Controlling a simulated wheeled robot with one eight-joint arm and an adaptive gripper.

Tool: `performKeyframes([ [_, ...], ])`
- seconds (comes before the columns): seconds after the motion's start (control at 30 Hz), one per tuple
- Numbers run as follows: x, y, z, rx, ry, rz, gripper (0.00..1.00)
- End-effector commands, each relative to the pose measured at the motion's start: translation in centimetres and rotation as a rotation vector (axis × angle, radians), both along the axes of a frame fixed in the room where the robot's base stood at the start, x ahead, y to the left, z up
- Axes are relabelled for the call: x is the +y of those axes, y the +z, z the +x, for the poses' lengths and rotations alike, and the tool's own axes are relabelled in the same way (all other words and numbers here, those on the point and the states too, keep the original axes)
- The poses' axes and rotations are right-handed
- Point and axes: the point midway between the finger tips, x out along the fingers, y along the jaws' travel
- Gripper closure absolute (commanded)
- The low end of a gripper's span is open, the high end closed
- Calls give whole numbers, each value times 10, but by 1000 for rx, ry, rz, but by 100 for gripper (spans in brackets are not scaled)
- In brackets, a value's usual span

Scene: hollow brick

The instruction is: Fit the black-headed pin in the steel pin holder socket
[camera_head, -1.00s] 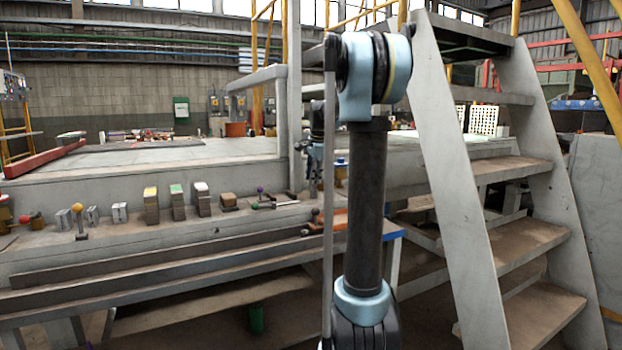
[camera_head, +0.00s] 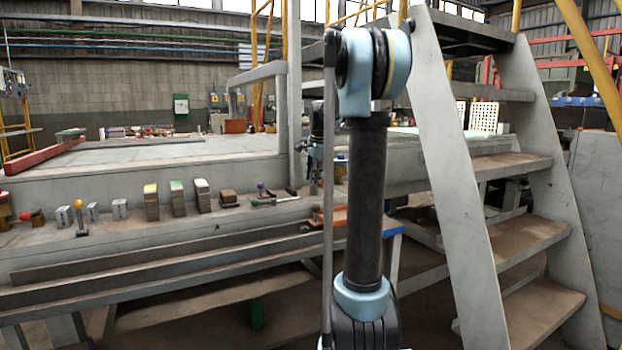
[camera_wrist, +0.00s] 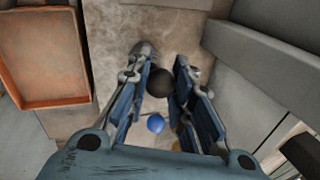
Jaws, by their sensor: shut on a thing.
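In the wrist view, my gripper (camera_wrist: 163,58) is shut on the black-headed pin, whose round black head (camera_wrist: 160,82) sits between the two fingers. The pin's shaft is hidden below the head. In the head view, my arm column covers part of my forearm, and the pin cannot be made out. Small grey metal blocks (camera_head: 120,209) stand at the left of the bench ledge. I cannot tell which piece is the steel pin holder, and no socket opening is clear in the wrist view.
A blue ball (camera_wrist: 155,123) shows below the black head. An orange tray (camera_wrist: 40,50) lies left of my gripper. On the ledge are a yellow-headed pin (camera_head: 80,207), colour-topped block stacks (camera_head: 178,198) and a purple ball (camera_head: 261,186). A metal stair (camera_head: 470,200) stands at right.

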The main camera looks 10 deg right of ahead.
Motion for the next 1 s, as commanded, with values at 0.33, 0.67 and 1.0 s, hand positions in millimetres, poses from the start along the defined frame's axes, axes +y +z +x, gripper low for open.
performKeyframes([
  [0.33,0,-1,0,0,0,0,56],
  [0.67,0,6,-3,0,0,0,56],
  [1.0,-3,61,-21,1,-1,0,56],
])
